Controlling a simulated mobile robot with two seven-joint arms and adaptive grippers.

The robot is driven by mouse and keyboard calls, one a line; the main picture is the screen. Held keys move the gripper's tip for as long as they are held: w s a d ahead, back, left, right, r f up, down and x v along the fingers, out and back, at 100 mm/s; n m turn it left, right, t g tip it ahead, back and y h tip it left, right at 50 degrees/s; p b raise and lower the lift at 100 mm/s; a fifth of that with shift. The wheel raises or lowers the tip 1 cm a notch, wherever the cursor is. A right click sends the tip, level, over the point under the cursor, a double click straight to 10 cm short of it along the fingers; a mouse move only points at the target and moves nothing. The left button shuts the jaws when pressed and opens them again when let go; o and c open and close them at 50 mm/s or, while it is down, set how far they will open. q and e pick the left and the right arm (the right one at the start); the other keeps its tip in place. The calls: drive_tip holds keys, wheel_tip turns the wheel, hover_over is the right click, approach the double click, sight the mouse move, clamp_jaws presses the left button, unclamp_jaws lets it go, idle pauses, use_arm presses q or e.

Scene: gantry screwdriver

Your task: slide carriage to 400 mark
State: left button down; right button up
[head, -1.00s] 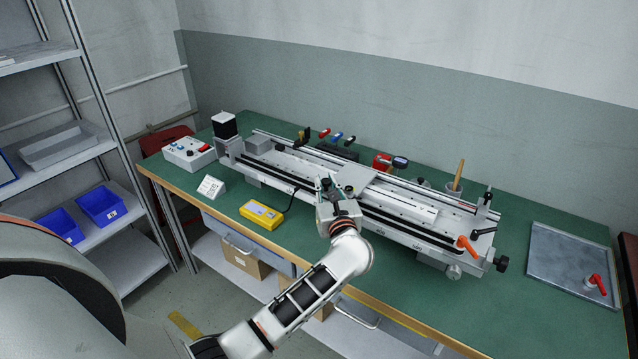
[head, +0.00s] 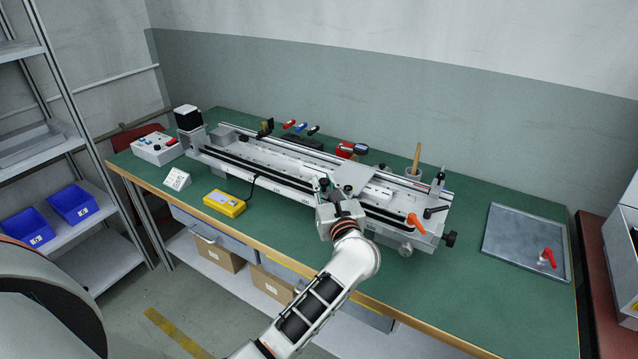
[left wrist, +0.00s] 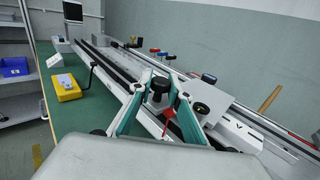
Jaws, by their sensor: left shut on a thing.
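The carriage (head: 354,178), a flat light-grey plate, sits across the rails of the gantry (head: 265,166), right of their middle. My left gripper (head: 324,187) is at the carriage's front side. In the left wrist view its teal fingers (left wrist: 158,100) are shut around a black knob (left wrist: 160,86) at the carriage's front. The carriage plate (left wrist: 207,98) and a red pointer (left wrist: 168,113) show there too. Scale marks along the front rail are too small to read, so the carriage's mark cannot be told. My right gripper is out of view.
An orange lever (head: 416,222) and black knobs are at the gantry's right end. A yellow box (head: 225,203) with a cable lies in front of the gantry. A control box (head: 158,148) is at the left, a grey tray (head: 500,250) at the right.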

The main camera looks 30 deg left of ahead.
use_arm(q)
drive_tip(key=shift+d, duration=0.55)
drive_tip(key=c, duration=1.9)
unclamp_jaws()
wheel_tip(320, 180, up, 10)
